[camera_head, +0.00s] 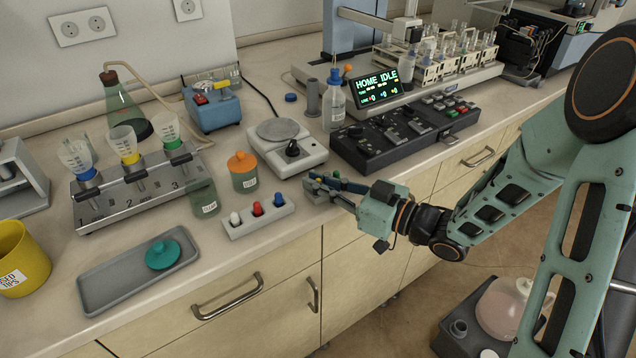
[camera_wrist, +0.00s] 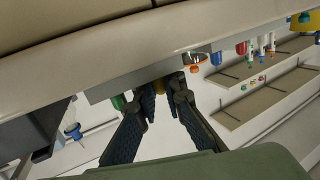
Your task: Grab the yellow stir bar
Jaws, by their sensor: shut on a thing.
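My gripper (camera_head: 326,184) reaches over a small grey holder (camera_head: 316,196) near the counter's front edge. In the wrist view my gripper (camera_wrist: 161,88) has its fingertips close together at that grey holder (camera_wrist: 100,91). A small patch of the yellow stir bar (camera_wrist: 151,88) shows between the fingertips, and the gripper is shut on it. The fingers hide most of the bar, and I cannot tell whether it is clear of the holder. A green piece (camera_wrist: 118,102) stands in the holder beside the fingers.
A white holder (camera_head: 262,224) with white, red and blue pieces stands to the left. A hotplate (camera_head: 288,150) and a jar with an orange lid (camera_head: 242,172) stand behind. A black control panel (camera_head: 405,135) is close on the right. A grey tray (camera_head: 110,290) lies further left.

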